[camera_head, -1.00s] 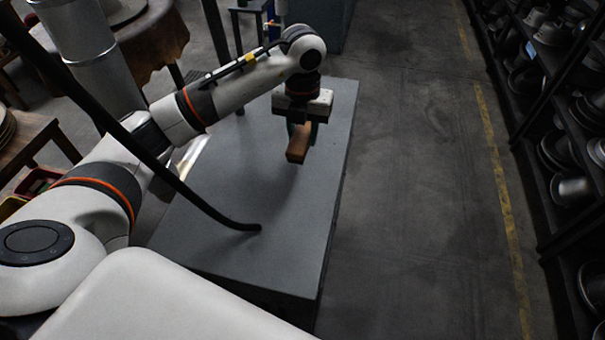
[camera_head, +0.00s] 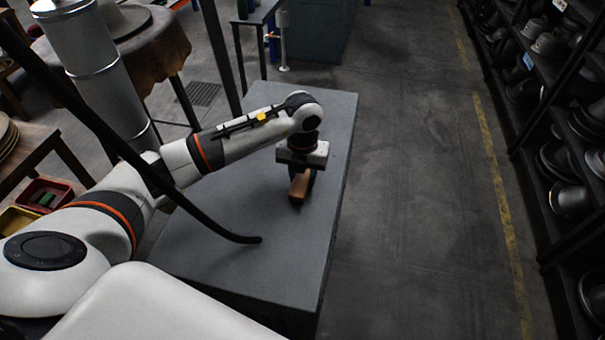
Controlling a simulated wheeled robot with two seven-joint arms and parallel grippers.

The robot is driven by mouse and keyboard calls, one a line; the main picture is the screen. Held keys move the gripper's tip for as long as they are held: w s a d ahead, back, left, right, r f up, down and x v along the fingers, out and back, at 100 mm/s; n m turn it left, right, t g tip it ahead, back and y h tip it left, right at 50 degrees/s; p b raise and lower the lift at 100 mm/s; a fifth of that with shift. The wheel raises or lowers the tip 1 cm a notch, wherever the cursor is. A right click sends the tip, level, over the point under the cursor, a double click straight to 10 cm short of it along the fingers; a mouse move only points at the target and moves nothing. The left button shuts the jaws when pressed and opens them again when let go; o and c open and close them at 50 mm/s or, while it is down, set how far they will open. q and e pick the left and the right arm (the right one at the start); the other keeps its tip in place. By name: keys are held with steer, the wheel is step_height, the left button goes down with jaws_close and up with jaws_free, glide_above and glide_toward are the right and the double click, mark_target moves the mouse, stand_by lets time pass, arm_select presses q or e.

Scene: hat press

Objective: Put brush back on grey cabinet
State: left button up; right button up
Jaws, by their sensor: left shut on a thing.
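The brush (camera_head: 299,187) is a brown, block-like piece below my left gripper (camera_head: 303,174). My left gripper is shut on it and points down over the grey cabinet (camera_head: 215,222). The brush is very close to the cabinet's top, in its far right part. I cannot tell whether it touches the surface. The gripper's body hides the brush's upper part, and the fingers are mostly hidden. My right gripper is not in view.
A dark curved rod (camera_head: 205,222) reaches over the cabinet top from the left. A shelf rack with metal hat forms (camera_head: 571,197) stands at the right, beyond open floor (camera_head: 420,200). A wooden table (camera_head: 30,150) and red and yellow bins (camera_head: 45,193) are at the left.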

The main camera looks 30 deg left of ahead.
arm_select(q)
steer(key=shift+f, duration=0.15)
steer(key=o, duration=0.9)
step_height(320, 180, up, 12)
steer(key=shift+r+b, duration=0.2)
steer(key=shift+b, duration=0.45)
